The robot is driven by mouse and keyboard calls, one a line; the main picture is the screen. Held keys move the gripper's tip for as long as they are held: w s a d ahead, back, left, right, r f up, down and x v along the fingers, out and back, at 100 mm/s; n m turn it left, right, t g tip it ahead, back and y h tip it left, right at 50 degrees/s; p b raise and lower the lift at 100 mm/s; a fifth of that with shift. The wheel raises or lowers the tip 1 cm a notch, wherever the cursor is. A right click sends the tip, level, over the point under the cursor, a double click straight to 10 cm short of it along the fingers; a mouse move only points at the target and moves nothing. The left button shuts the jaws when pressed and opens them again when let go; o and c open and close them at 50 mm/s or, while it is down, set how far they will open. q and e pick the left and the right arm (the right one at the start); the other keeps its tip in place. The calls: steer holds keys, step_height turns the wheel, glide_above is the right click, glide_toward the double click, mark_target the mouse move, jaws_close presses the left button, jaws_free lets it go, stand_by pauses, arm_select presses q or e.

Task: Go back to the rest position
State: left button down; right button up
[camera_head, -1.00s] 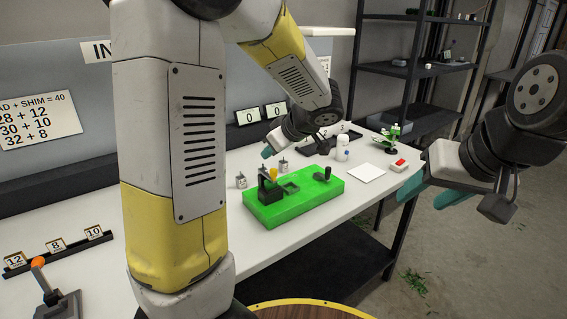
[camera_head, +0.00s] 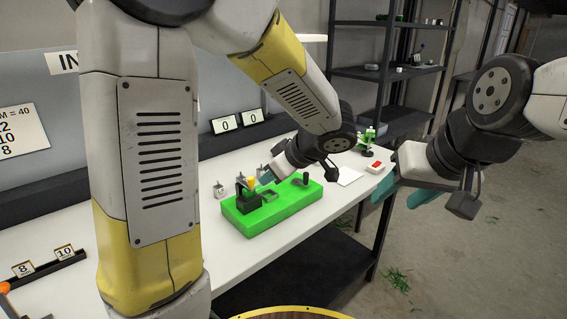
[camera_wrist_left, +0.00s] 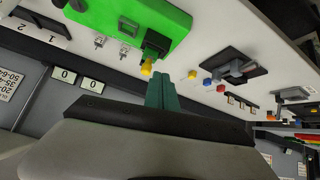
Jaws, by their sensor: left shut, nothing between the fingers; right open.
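My left arm comes down across the left of the head view. My left gripper (camera_head: 266,179) hangs over the back of the green block (camera_head: 262,220), by its black fixture. In the left wrist view its teal fingers (camera_wrist_left: 170,90) are together and empty, beside the green block (camera_wrist_left: 105,12) and a yellow piece (camera_wrist_left: 146,70). I cannot tell how high they are above the bench. My right gripper (camera_head: 400,198) is open and empty at the right, in front of the bench edge, with its teal fingers apart.
A black shelf (camera_head: 380,75) stands behind. The floor at right is mostly clear.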

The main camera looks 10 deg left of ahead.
arm_select(q)
steer(key=s+a+r+m+h, duration=0.1)
steer(key=s+r+m+h, duration=0.3)
steer(key=s+m, duration=0.2)
steer(key=s+a+r+m+t+h, duration=0.1)
steer(key=s+r+m+h, duration=0.2)
steer(key=s, duration=0.7)
steer(key=shift+a+r+m+h, duration=0.35)
steer(key=shift+m+h, duration=0.95)
steer(key=shift+m, duration=0.8)
